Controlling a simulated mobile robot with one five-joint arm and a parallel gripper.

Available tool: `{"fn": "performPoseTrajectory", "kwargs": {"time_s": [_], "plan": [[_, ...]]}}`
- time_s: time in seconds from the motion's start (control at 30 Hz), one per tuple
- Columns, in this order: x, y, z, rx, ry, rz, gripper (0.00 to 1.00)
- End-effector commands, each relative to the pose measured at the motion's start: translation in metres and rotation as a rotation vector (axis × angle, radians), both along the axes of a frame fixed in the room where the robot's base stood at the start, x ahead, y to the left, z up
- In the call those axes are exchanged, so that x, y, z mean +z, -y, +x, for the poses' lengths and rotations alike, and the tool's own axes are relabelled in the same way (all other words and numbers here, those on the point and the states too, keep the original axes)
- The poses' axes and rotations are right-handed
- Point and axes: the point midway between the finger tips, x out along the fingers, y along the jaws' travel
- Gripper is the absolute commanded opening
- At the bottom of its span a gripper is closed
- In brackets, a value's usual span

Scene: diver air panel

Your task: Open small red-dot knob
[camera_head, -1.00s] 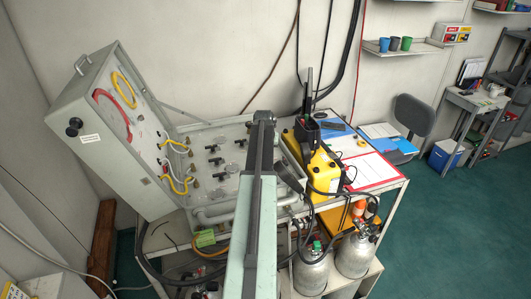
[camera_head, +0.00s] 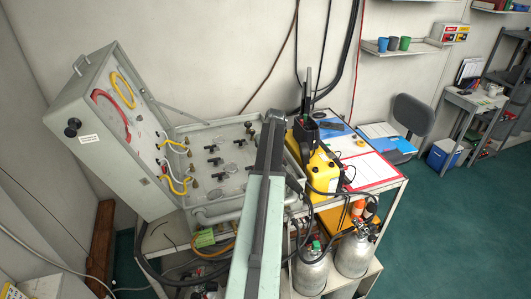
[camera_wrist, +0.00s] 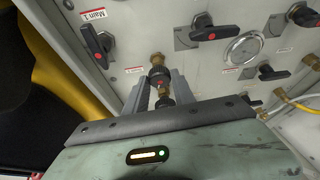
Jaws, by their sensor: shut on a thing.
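In the wrist view, a small black knob with a red dot (camera_wrist: 157,77) sits on a brass fitting on the grey panel (camera_wrist: 140,15). My gripper (camera_wrist: 162,88) has one finger on each side of this knob and is shut on it. I cannot tell how far the knob is turned. In the head view, the open panel case (camera_head: 226,158) stands on the bench, with several black knobs on its face. My arm reaches over its right part and hides my gripper and the small knob there.
Larger black levers with red dots, one at upper left (camera_wrist: 97,43) and one at upper middle (camera_wrist: 207,34), are close by. A round gauge (camera_wrist: 243,48) is to the right. A yellow unit (camera_head: 322,168) stands right of the case, and gas cylinders (camera_head: 355,254) are below.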

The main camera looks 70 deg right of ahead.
Motion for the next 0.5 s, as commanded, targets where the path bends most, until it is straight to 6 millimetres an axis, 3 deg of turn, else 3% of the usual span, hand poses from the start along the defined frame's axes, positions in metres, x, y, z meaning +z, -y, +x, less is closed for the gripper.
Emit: {"fn": "performPoseTrajectory", "kwargs": {"time_s": [0.3,0.33,0.4,0.5], "plan": [[-0.0003,-0.0005,-0.0007,0.0,-0.001,0.001,0.0],[-0.0003,-0.0004,-0.0007,0.0,-0.001,0.001,0.36],[-0.0003,-0.0004,-0.0007,0.0,-0.001,0.001,0.51],[-0.0002,-0.0003,-0.0005,0.0,-0.001,0.001,0.51]]}}
